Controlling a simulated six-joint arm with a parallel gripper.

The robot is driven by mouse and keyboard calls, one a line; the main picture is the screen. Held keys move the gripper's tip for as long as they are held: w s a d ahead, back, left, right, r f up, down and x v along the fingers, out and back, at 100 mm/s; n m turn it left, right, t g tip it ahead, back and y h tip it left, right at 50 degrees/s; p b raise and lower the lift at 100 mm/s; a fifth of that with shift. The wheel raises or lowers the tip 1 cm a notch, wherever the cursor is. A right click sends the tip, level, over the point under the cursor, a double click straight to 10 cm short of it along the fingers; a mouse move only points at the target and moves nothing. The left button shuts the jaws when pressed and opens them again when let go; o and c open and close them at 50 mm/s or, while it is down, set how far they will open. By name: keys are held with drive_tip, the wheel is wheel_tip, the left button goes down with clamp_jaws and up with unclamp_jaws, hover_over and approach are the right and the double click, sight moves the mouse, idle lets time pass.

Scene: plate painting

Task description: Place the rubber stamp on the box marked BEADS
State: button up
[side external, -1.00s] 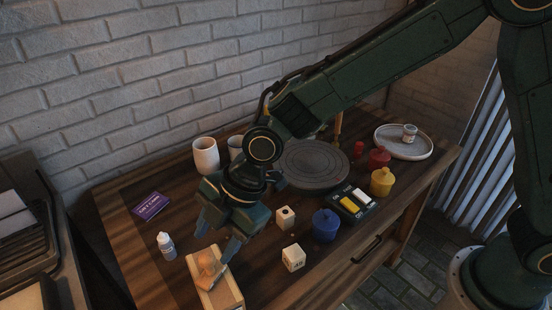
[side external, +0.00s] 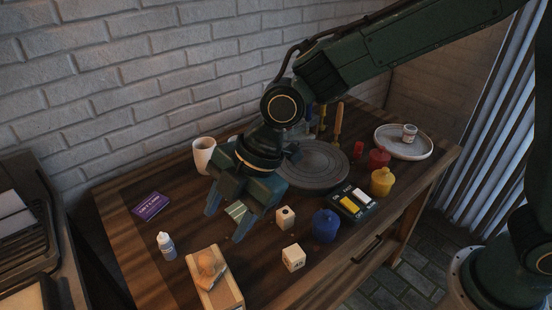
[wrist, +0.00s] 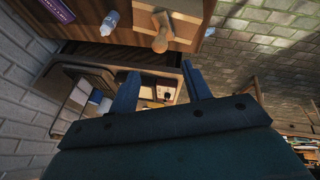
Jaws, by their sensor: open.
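The tan rubber stamp (side external: 210,264) rests on top of the long pale wooden box (side external: 224,291) at the table's front edge. In the wrist view the stamp (wrist: 160,40) shows its rounded handle over the box's top (wrist: 183,14). No BEADS lettering is readable on the box. My gripper (side external: 228,214) is open and empty, above and behind the stamp and apart from it. In the wrist view my gripper's two fingers (wrist: 160,72) are spread with a clear gap.
Two small wooden cubes (side external: 293,258) and a blue pot (side external: 326,225) are to the right. A grey turntable (side external: 318,166) is behind. Bare wood lies between bottle and cubes.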

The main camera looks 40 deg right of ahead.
drive_tip(key=s+d+r+m+t+h, duration=0.1)
drive_tip(key=s+d+r+m, duration=0.1)
drive_tip(key=d+r+m, duration=0.5)
drive_tip(key=s+d+r+m+t+h, duration=0.1)
drive_tip(key=s+d+r+m+t, duration=0.15)
drive_tip(key=d, duration=0.85)
drive_tip(key=s+d+r+m+h, duration=0.1)
drive_tip(key=s+d+m+h, duration=0.1)
drive_tip(key=s+d+m, duration=0.9)
drive_tip(key=s+d, duration=0.2)
drive_tip(key=d, duration=0.1)
drive_tip(key=shift+s+h, duration=0.35)
drive_tip(key=shift+h, duration=0.05)
drive_tip(key=shift+r+m, duration=0.1)
drive_tip(key=shift+m, duration=0.15)
